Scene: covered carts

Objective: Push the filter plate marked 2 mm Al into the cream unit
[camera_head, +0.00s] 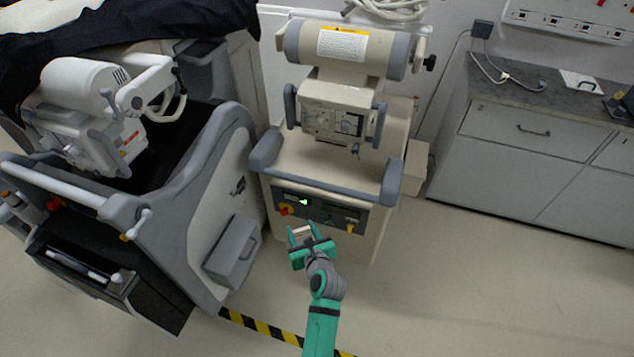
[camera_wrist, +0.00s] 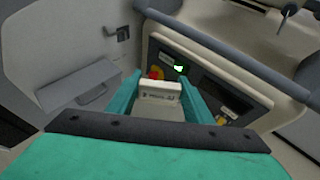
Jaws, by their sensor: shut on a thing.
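My gripper (camera_head: 309,240) is teal and is low in front of the cream unit (camera_head: 332,176), close to its front panel. In the wrist view the two teal fingers (camera_wrist: 160,98) are shut on a flat pale plate (camera_wrist: 162,88), which has a light upright edge strip. The strip bears small marks too small to read, so I cannot tell whether it says 2 mm Al. In the head view the plate (camera_head: 301,231) shows as a small pale piece between the fingers. The unit's dark front panel also shows in the wrist view (camera_wrist: 215,88); any slot is not clear.
The panel has a red and yellow knob (camera_head: 286,210) and a green light (camera_head: 304,202). A grey bumper bar (camera_head: 325,188) runs above it. A second grey-white cart (camera_head: 190,215) stands close on the left. A counter (camera_head: 535,135) is at right, with free floor before it.

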